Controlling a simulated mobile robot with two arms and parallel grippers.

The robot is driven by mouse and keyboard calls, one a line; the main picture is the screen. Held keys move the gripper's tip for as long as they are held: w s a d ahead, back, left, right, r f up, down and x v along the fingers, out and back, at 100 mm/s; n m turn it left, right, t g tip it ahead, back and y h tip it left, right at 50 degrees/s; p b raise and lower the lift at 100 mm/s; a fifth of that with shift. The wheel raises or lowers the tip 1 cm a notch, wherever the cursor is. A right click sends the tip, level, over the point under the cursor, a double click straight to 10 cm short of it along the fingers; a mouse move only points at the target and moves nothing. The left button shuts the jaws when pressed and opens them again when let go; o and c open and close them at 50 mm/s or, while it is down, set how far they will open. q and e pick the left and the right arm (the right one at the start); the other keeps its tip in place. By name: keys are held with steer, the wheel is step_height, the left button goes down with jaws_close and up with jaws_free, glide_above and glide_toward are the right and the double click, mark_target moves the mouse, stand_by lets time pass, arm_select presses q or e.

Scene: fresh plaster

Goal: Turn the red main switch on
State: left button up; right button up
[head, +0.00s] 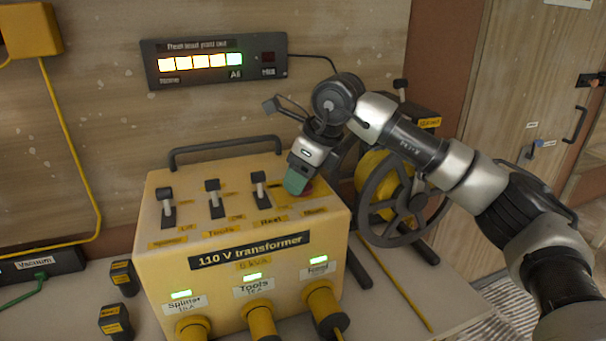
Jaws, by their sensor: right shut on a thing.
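The yellow 110 V transformer (225,290) stands on the bench, with a carry handle along its back. The red main switch (308,189) is at the right end of its top; only a sliver of red shows, and its setting is hidden. My right gripper (297,184) comes down from above with its green fingertips shut on the red switch. Three black levers, Splitter (166,205), Tools (214,198) and Reel (260,188), stand in a row to its left. Green lamps glow above the three front sockets. My left gripper is out of view.
A cable reel (385,185) with a black wheel stands close at the right, behind my right arm. A lit display panel (215,62) hangs on the wall. Two small black-and-yellow blocks (124,278) sit left of the transformer. Yellow cables run from the front sockets.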

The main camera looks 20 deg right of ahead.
steer(key=o, duration=0.9)
steer(key=b+v, duration=0.1)
steer(key=v, duration=0.9)
steer(key=shift+s+r, duration=0.1)
steer(key=shift+r, duration=0.3)
